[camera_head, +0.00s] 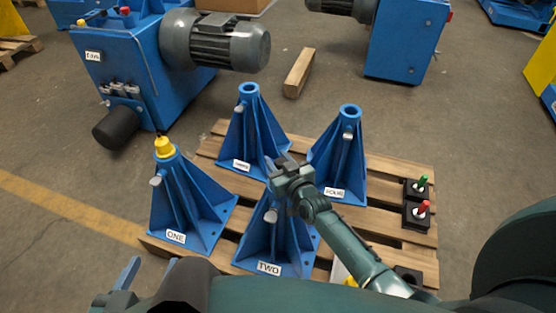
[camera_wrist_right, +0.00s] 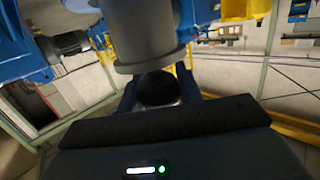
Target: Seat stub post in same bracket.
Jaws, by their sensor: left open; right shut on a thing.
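Several blue brackets stand upright on a pallet: bracket ONE (camera_head: 186,208), bracket TWO (camera_head: 270,245), bracket FOUR (camera_head: 338,165) and one at the back (camera_head: 246,135) with an unreadable label. A yellow post (camera_head: 164,147) stands in the top of ONE. The back bracket and FOUR have open, empty tops. My right gripper (camera_head: 290,172) is over TWO and hides its top. It is shut on what looks like the stub post, a grey collared cylinder (camera_wrist_right: 145,40) in the wrist view; its end is out of frame. My left gripper (camera_head: 148,270) is open at the lower left.
Black holders with a green-topped post (camera_head: 422,182) and a red-topped post (camera_head: 422,209) sit on the right of the pallet (camera_head: 395,170). A blue machine with a grey motor (camera_head: 215,42) stands behind left. A wooden block (camera_head: 299,73) lies behind the pallet.

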